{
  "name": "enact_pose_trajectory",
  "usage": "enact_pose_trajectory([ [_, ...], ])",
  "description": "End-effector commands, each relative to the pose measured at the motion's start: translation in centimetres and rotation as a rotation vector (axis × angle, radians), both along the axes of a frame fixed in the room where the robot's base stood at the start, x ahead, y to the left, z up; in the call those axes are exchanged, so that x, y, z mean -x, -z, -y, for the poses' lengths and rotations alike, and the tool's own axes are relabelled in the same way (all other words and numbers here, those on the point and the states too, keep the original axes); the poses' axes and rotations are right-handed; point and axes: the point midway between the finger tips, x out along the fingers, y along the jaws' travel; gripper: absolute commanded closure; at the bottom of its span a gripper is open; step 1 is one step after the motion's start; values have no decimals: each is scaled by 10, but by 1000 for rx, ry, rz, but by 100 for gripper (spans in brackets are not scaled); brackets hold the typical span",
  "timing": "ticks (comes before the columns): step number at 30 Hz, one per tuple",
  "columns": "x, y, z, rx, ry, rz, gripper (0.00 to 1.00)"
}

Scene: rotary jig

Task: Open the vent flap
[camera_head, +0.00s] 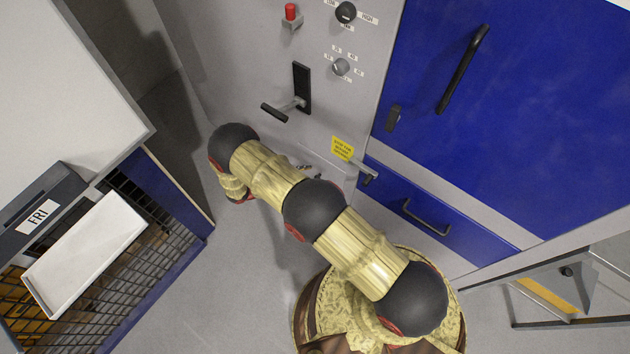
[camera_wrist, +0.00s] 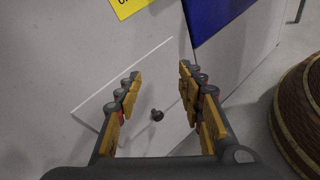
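A pale grey panel with a straight raised edge, which looks like the vent flap (camera_wrist: 140,85), lies ahead in the wrist view. A small dark round knob (camera_wrist: 157,115) shows on it, between my fingers in the picture. My gripper (camera_wrist: 160,73) is open, with one yellow-padded finger on each side and nothing held. I see no contact between fingers and knob, and the distance is hard to judge. In the head view my arm hides most of the area below the yellow label, and I cannot make out my fingers clearly.
A yellow label (camera_head: 342,147) is on the grey cabinet front. A black lever handle (camera_head: 302,88), a red button (camera_head: 291,12) and dials (camera_head: 341,67) sit above. A blue door (camera_head: 510,110) and blue drawer (camera_head: 440,215) are right. A grey-white cabinet with a mesh basket (camera_head: 170,235) stands left.

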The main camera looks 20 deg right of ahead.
Motion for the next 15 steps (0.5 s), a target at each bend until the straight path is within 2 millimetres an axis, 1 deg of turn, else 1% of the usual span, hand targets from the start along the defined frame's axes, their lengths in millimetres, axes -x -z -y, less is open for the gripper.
enact_pose_trajectory([
  [1,-1,23,0,44,-54,-6,61],
  [6,-11,80,-3,169,-242,7,61],
  [9,-12,109,-7,230,-342,20,61],
  [12,-10,132,-10,274,-422,34,61],
  [15,-7,146,-12,302,-480,46,61],
])
